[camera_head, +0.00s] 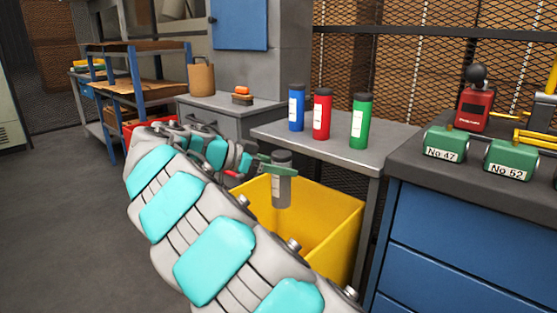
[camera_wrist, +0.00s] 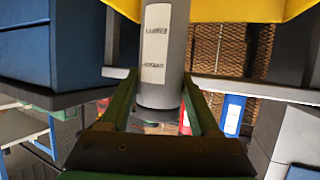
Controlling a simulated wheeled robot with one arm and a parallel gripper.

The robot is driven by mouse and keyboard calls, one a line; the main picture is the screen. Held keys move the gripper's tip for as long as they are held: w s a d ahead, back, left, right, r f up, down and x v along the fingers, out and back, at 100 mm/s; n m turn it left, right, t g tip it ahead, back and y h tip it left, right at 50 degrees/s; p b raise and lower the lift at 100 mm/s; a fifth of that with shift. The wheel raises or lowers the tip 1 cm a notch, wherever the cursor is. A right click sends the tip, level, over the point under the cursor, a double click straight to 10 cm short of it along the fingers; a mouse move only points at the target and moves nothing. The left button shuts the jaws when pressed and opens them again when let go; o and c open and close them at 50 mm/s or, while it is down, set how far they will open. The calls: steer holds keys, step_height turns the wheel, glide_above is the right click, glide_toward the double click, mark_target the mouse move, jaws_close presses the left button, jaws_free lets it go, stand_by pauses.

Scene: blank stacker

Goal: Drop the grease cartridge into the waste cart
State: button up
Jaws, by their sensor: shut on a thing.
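My gripper (camera_head: 279,167) is shut on a grey grease cartridge (camera_head: 281,190), holding it near its dark-capped end. The cartridge is upright over the open mouth of the yellow waste cart (camera_head: 336,222). I cannot tell whether its lower end is below the rim. In the wrist view, the cartridge (camera_wrist: 158,88) with its white label sits between the green fingers (camera_wrist: 160,104), and the yellow cart (camera_wrist: 240,10) shows at the top edge. My arm hides the cart's near left side in the head view.
Blue (camera_head: 296,108), red (camera_head: 321,114) and green (camera_head: 360,122) cartridges stand on a grey table (camera_head: 330,148) behind the cart. A blue-drawer bench (camera_head: 460,250) with green blocks stands right. A grey cabinet (camera_head: 232,105) stands behind my arm. Open floor lies left.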

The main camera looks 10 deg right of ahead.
mark_target(280, 181)
steer(key=shift+f, duration=2)
steer(key=o, duration=1.4)
steer(key=shift+o, duration=0.2)
steer(key=shift+a, duration=0.1)
steer(key=v, duration=0.7)
steer(key=shift+a+b, duration=0.3)
steer(key=shift+b, duration=0.05)
steer(key=shift+s+r, duration=0.1)
steer(key=shift+s, duration=0.05)
